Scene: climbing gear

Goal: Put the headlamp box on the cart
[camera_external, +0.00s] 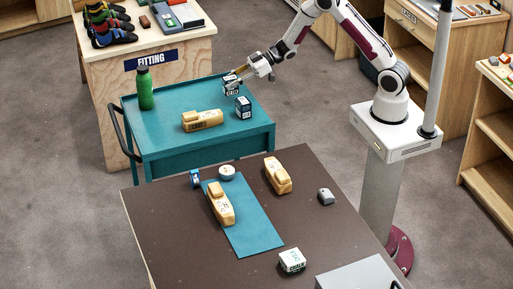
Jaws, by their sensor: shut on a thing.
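My gripper (236,76) is over the far right part of the teal cart (165,152). It is shut on a small dark-and-white box (232,88), which I take to be the headlamp box; its print is too small to read. I cannot tell whether this box touches the cart top. A similar dark blue and white box (243,108) stands on the cart just nearer the camera. The gripper partly hides the top of the held box.
On the cart are a green bottle (145,90) and a tan block-like pack (203,120). The brown table (300,220) in front holds a teal mat (252,238), more tan packs (278,175) and a white box (292,261). The cart's front left is clear.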

